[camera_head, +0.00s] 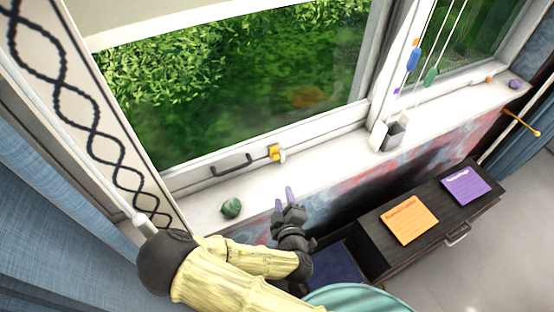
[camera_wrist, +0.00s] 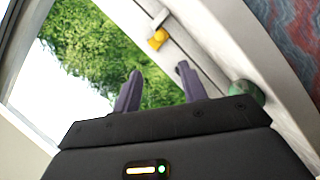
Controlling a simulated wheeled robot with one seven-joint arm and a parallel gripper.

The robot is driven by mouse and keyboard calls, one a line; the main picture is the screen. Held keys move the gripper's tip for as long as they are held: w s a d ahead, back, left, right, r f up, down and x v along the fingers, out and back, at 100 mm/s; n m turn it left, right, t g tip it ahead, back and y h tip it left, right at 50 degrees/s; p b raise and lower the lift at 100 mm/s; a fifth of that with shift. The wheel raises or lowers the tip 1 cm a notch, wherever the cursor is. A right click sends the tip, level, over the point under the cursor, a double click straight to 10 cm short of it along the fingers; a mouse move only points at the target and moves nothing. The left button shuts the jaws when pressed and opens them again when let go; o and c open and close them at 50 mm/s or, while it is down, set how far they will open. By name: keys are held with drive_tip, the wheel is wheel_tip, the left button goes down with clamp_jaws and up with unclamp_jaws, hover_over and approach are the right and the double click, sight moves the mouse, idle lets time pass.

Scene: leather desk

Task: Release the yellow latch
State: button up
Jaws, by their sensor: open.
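The yellow latch (camera_head: 274,153) sits on the lower rail of the window frame, just right of a dark handle (camera_head: 232,166). In the wrist view the latch (camera_wrist: 158,38) shows beyond the fingertips, up and between them, with a pale piece beside it. My gripper (camera_head: 284,199) is in front of the windowsill, below the latch in the head view. Its two purple fingers (camera_wrist: 159,72) are apart with nothing between them. The gripper does not touch the latch.
A green stone-like object (camera_head: 231,208) lies on the white sill (camera_head: 330,160) to the left of my gripper; it also shows in the wrist view (camera_wrist: 245,90). A dark cabinet (camera_head: 372,248) with orange and purple notes stands below.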

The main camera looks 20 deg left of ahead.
sight(276, 159)
drive_tip(key=shift+a+f+b, duration=0.1)
drive_tip(key=shift+b, duration=0.2)
drive_tip(key=b, duration=0.2)
drive_tip(key=w+a+b, duration=0.1)
drive_tip(key=b, duration=0.2)
drive_tip(key=shift+a+f+b, duration=0.15)
drive_tip(key=shift+a+b, duration=0.15)
drive_tip(key=shift+b, duration=0.05)
drive_tip(key=shift+w+a+b, duration=0.15)
drive_tip(key=shift+w+b, duration=0.05)
drive_tip(key=shift+b, duration=1.05)
drive_tip(key=shift+w+f+b, duration=0.1)
drive_tip(key=shift+w+b, duration=0.1)
drive_tip(key=shift+b, duration=1.05)
drive_tip(key=b, duration=0.4)
drive_tip(key=shift+w+d+f, duration=0.2)
drive_tip(key=shift+w, duration=0.05)
drive_tip(key=p+x, duration=0.1)
drive_tip(key=x, duration=1.3)
drive_tip(key=shift+w+a+r+p, duration=0.15)
drive_tip(key=shift+w+p, duration=0.1)
drive_tip(key=shift+p, duration=0.15)
